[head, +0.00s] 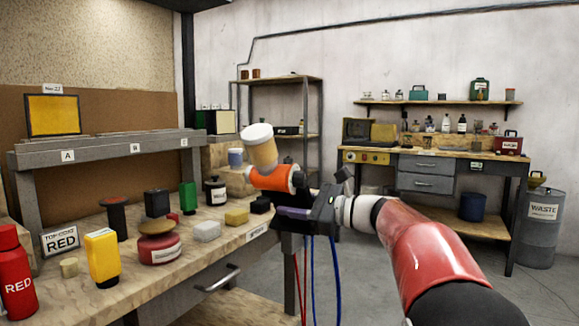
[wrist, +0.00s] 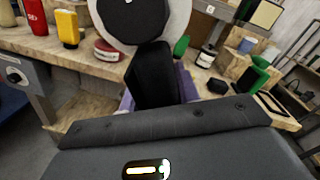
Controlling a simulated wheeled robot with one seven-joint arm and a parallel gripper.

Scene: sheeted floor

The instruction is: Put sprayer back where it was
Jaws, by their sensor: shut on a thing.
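The sprayer (head: 270,178) has an orange body with a beige cup and white lid on top. It is tilted and held in the air above the right end of the workbench. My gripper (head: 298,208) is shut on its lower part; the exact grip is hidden. In the wrist view, a black part of the sprayer (wrist: 152,75) stands between the jaws, below a pale disc with a dark centre. The sprayer appears clear of the bench top (head: 195,258).
A raised grey shelf (head: 110,147) with lettered labels runs behind. Metal shelving (head: 275,80) stands farther back.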

